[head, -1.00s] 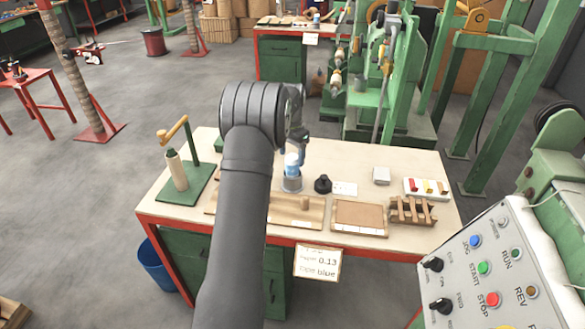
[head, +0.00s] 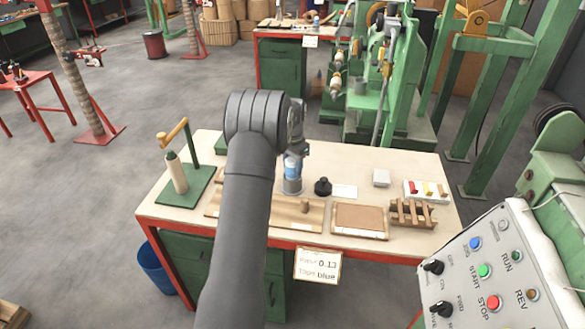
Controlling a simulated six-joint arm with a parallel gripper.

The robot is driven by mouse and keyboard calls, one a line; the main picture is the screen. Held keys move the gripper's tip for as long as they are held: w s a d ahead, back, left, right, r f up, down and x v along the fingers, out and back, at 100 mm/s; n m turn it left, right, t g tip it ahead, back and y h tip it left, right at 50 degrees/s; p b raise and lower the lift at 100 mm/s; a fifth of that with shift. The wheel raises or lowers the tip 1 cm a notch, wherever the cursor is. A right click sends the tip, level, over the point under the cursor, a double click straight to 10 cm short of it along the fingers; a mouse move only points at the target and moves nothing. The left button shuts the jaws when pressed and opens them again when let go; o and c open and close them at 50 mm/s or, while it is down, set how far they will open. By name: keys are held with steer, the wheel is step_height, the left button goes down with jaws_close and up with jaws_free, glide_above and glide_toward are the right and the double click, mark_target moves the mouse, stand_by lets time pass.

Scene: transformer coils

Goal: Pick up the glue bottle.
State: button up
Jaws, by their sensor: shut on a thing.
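The glue bottle (head: 292,169) shows as a small blue and pale shape on the workbench, just right of my dark forearm. My gripper (head: 293,158) points down over its upper part and is shut on it; the fingertips are small and hard to make out. A grey, cup-like shape (head: 292,187) shows directly below the blue part. I cannot tell whether the bottle stands in it, in front of it or clear of it.
The back right is fairly clear.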

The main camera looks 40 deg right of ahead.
steer(key=shift+r, duration=0.5)
steer(key=r, duration=0.3)
steer(key=shift+s+d+r, duration=0.15)
steer(key=shift+s+r, duration=0.15)
steer(key=s+d+r, duration=0.3)
steer(key=s+r, duration=0.3)
steer(key=s, duration=0.4)
step_height(320, 180, up, 8)
steer(key=shift+s, duration=0.25)
